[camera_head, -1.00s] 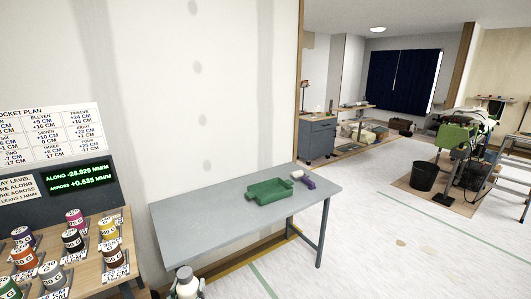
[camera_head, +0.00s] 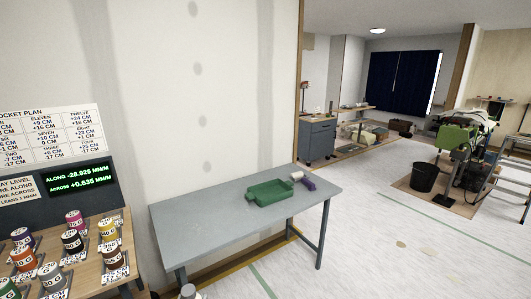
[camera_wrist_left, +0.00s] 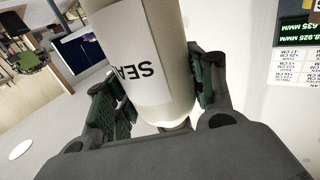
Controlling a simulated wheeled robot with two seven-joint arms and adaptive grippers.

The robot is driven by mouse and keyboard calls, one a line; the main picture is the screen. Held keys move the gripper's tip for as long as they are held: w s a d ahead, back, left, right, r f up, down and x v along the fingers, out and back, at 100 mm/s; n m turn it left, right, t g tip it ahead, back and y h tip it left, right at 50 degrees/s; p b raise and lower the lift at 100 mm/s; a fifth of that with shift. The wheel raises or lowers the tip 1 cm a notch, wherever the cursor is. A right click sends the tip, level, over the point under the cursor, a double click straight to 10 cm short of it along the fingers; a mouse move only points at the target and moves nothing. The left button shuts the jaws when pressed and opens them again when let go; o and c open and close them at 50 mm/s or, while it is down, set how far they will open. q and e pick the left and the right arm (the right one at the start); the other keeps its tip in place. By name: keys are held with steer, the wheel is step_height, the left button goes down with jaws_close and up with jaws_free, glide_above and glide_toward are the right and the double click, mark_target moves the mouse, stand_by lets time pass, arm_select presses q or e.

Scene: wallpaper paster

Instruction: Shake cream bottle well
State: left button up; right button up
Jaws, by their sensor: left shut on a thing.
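The cream bottle (camera_wrist_left: 165,45) fills the upper middle of the left wrist view. It is cream-coloured with a white label, on which part of a word, "SEA", shows upside down. My left gripper (camera_wrist_left: 158,92) is shut on it, with dark green finger pads pressed on both sides. The bottle's far end is cut off by the frame. In the head view only a small pale and grey tip (camera_head: 188,291) shows at the bottom edge; I cannot tell whether it is bottle or gripper. My right gripper is not in view.
A grey table (camera_head: 200,222) stands against the wall with a green tray (camera_head: 270,192) and a small purple-handled tool (camera_head: 308,184) on it. At the left, a wooden rack (camera_head: 125,240) holds several labelled pots below a display panel (camera_head: 85,183).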

mark_target(188, 290)
arm_select(q)
steer(key=shift+c, duration=0.8)
step_height(188, 290, up, 9)
steer(key=shift+r, duration=0.1)
step_height(188, 290, down, 9)
steer(key=shift+f, duration=0.1)
step_height(188, 290, up, 9)
steer(key=shift+r, duration=0.1)
step_height(188, 290, down, 9)
steer(key=shift+f, duration=0.1)
step_height(188, 290, up, 9)
steer(key=shift+r, duration=0.1)
steer(key=shift+f, duration=4.6)
steer(key=shift+w+r, duration=0.1)
steer(key=shift+w, duration=0.05)
